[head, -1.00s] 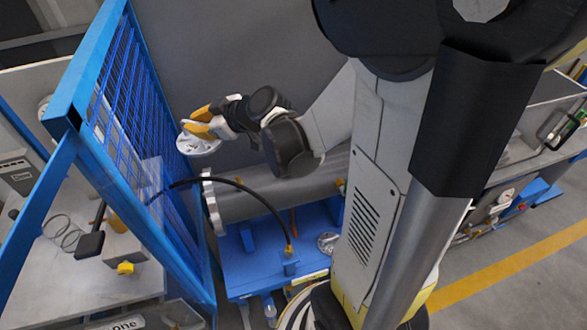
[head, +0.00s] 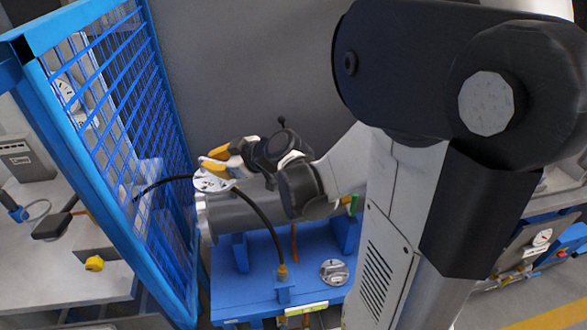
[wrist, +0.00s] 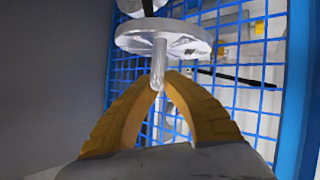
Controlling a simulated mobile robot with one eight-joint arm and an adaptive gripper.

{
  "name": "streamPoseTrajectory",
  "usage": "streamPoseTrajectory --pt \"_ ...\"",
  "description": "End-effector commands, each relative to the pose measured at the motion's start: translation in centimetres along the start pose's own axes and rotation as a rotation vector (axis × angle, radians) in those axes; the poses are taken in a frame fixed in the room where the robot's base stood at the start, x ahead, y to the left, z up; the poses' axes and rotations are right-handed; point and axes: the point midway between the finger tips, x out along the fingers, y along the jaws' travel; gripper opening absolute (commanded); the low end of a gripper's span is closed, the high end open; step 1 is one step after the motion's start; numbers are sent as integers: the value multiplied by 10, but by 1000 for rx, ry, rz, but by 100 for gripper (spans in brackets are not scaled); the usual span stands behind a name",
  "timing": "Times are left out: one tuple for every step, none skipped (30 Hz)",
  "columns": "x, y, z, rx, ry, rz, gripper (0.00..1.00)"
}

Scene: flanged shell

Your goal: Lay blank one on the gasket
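A round metal blank (head: 210,183) with a stem is in my gripper (head: 216,164), just above the left end of the grey shell (head: 245,214). In the wrist view, the yellow fingers (wrist: 158,82) close on the stem, and the disc of the blank (wrist: 170,40) sits beyond the fingertips. The shell's flange (head: 201,216) shows edge-on below the blank. I cannot make out the gasket or tell whether the blank touches the flange. A second metal disc (head: 334,271) lies on the blue stand.
A blue mesh fence (head: 130,130) stands close to the left of the shell's end. A black hose (head: 262,220) arches up from the blue stand (head: 240,290) and passes near the blank. A bench (head: 50,260) with tools lies beyond the fence.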

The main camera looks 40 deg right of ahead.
Motion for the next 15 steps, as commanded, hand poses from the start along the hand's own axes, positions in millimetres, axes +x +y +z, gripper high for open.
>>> streamPoseTrajectory --pt "-4 7 0 5 -1 7 0" --pt "-6 11 2 7 -2 10 0" --pt "-8 15 5 8 -4 12 0" --pt "-10 18 7 10 -5 14 0" --pt "-12 22 9 12 -7 17 0" --pt "-15 28 12 15 -10 21 0" --pt "-18 32 15 16 -12 24 0" --pt "-21 37 18 18 -13 27 0" --pt "-26 44 22 23 -15 33 0" --pt "-30 49 25 26 -17 37 0" --pt "-34 55 29 28 -19 41 0" --pt "-41 64 35 32 -21 48 0" --pt "-46 70 39 36 -23 52 0" --pt "-52 77 44 38 -24 59 0" --pt "-61 86 50 44 -25 66 0"
